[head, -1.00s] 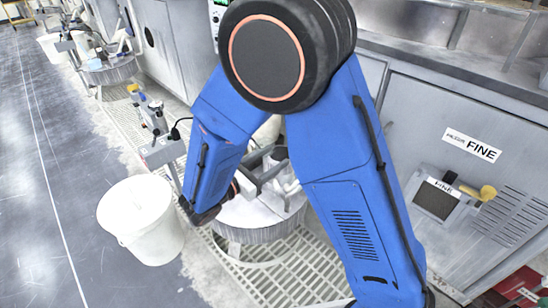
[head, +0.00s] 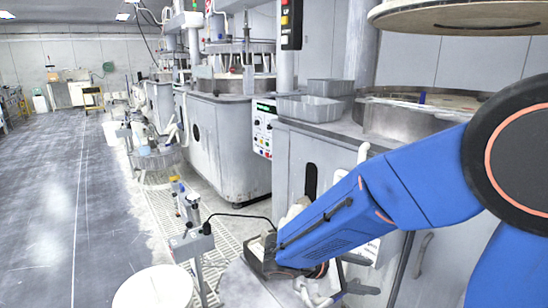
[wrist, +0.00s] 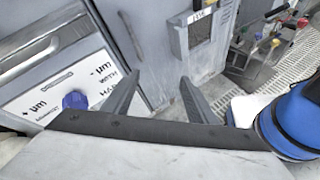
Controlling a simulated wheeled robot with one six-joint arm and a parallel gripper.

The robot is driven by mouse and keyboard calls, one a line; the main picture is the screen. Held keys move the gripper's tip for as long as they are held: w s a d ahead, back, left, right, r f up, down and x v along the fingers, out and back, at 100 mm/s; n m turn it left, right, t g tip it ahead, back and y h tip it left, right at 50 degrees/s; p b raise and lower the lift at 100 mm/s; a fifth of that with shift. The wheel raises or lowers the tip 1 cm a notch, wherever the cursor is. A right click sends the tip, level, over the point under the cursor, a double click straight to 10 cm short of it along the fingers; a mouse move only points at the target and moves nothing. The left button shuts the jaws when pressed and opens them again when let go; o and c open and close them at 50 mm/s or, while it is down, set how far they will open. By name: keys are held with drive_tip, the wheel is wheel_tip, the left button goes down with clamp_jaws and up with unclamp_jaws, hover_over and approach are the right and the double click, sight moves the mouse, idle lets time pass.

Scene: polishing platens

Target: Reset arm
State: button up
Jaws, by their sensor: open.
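My gripper (wrist: 160,87) shows in the wrist view with its two dark fingers spread apart and nothing between them. Beyond the fingers are a grey cabinet front and a pale grated floor. In the head view my blue arm comes in from the right and reaches down to the lower middle. The gripper end there is partly hidden by the arm, low in front of the machine cabinet.
A white bucket (head: 153,288) stands at the bottom left of the head view, beside a grey stand (head: 192,244). Grey trays (head: 310,108) rest on the machine top. The wrist view shows a blue knob (wrist: 75,100) on a panel. The left floor is open.

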drive_tip(key=s+d+r+m+g+y, duration=0.1)
drive_tip(key=s+d+m+g+y, duration=0.2)
drive_tip(key=s+d+m+y, duration=0.55)
drive_tip(key=s+a+r+m+t+y, duration=0.3)
drive_tip(key=s+r+m+t+y, duration=0.1)
drive_tip(key=s+m, duration=0.3)
drive_tip(key=shift+s+a+r+t, duration=0.25)
drive_tip(key=shift+s+r+t, duration=0.1)
drive_tip(key=shift+s+t, duration=0.3)
drive_tip(key=shift+c, duration=0.6)
